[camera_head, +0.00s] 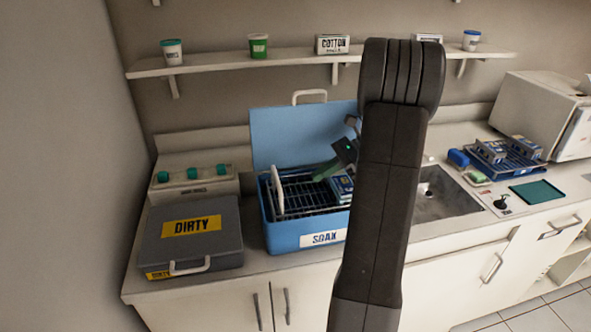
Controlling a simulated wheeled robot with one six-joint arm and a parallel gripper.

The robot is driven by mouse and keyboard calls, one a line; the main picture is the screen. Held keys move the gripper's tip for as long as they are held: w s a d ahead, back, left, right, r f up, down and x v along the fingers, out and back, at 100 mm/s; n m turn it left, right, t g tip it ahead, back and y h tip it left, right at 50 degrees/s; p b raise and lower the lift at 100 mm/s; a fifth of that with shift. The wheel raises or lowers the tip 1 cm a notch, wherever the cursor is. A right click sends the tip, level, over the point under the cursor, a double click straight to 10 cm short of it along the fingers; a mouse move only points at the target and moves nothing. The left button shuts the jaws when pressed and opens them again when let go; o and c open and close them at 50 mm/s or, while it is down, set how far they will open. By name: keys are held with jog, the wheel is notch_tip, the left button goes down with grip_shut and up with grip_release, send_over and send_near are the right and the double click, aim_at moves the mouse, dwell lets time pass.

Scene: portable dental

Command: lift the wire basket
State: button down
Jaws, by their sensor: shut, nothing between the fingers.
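The wire basket (298,198) is a dark rack of thin wires inside the blue tub (285,238) labelled SOAK. A pale upright handle (278,190) stands at its left side. A blue-and-white labelled item (342,187) shows at the basket's right side. My gripper (328,172) is shut and empty, above the right part of the basket. I cannot tell if its tips touch the wires. My dark arm link hides the right end of the tub and part of the gripper.
The tub's blue lid (285,137) stands open behind it. A grey DIRTY case (190,238) sits at left. The sink (445,195) lies to the right, then a blue rack (507,158) and a white machine (540,112). A shelf (300,58) with small containers runs above.

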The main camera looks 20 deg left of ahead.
aim_at(291, 204)
jog(key=p+x, duration=0.1)
jog(key=x, duration=0.8)
jog(key=shift+s+a, duration=0.15)
jog(key=shift+s, duration=0.15)
jog(key=r, duration=0.1)
jog(key=r+p, duration=0.1)
jog(key=r, duration=0.1)
jog(key=shift+s+a, duration=0.15)
jog(key=shift+a, duration=0.15)
jog(key=shift+a+r, duration=0.1)
jog(key=shift+r, duration=0.2)
